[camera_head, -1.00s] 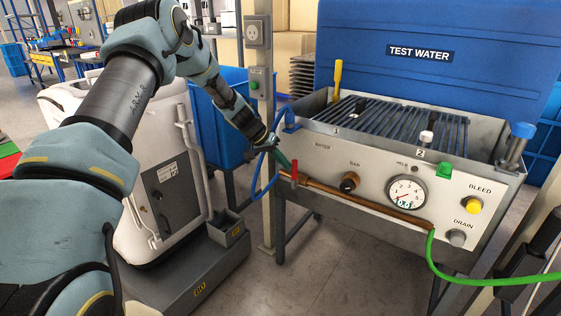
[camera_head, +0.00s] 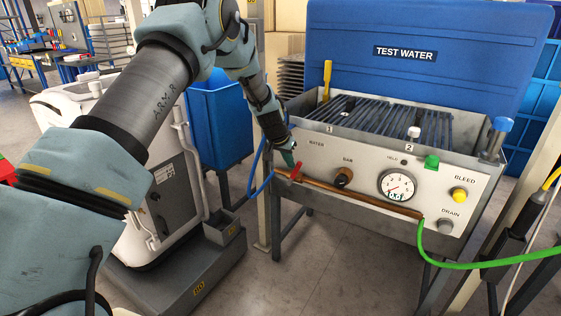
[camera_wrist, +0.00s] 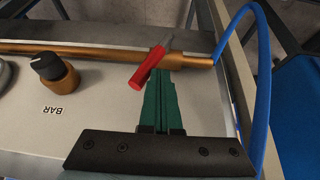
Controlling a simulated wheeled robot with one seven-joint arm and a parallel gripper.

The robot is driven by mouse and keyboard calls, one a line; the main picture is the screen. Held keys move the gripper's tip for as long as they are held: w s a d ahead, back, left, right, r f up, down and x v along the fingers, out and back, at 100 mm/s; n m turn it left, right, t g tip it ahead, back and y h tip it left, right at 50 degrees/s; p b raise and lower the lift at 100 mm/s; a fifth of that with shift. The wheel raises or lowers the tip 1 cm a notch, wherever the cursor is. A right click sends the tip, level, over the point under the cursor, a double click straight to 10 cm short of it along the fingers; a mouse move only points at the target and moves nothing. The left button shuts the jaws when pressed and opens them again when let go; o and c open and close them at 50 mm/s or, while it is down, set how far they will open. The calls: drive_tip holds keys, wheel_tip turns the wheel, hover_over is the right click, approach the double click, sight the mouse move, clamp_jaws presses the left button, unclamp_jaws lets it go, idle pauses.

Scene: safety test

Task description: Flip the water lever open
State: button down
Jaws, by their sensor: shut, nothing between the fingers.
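The red water lever (camera_head: 297,171) sits at the left end of the copper pipe (camera_head: 350,195) on the front of the test water bench. In the wrist view the lever (camera_wrist: 148,68) slants across the pipe, its red end toward the lower left. My gripper (camera_head: 290,160) is shut and empty, with green fingers pointing down at the lever. In the wrist view the fingertips (camera_wrist: 162,78) lie right beside the red handle, on its right side; I cannot tell whether they touch it.
A blue hose (camera_wrist: 262,80) curves close to the right of the fingers in the wrist view. A black-and-copper BAR knob (camera_head: 343,177), a gauge (camera_head: 397,186) and a green hose (camera_head: 450,262) are to the right. A blue bin (camera_head: 220,125) stands behind my arm.

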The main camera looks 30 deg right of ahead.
sight(298, 167)
drive_tip(key=s+t, duration=0.1)
drive_tip(key=d+y, duration=0.1)
drive_tip(key=s+t, duration=0.1)
drive_tip(key=shift+s+d+f+m+t+y+p, duration=0.25)
drive_tip(key=shift+s+m+t+y+p, duration=0.05)
drive_tip(key=shift+m+p, duration=0.1)
drive_tip(key=s+d+f+m+t+y+b, duration=0.2)
drive_tip(key=s+f+t+b, duration=0.3)
drive_tip(key=b, duration=0.5)
drive_tip(key=f+t+y, duration=0.1)
drive_tip(key=t, duration=0.1)
drive_tip(key=shift+d+f+t, duration=0.15)
drive_tip(key=shift+d+t, duration=0.2)
drive_tip(key=shift+t, duration=0.05)
drive_tip(key=shift+f+b, duration=0.15)
drive_tip(key=shift+b, duration=0.2)
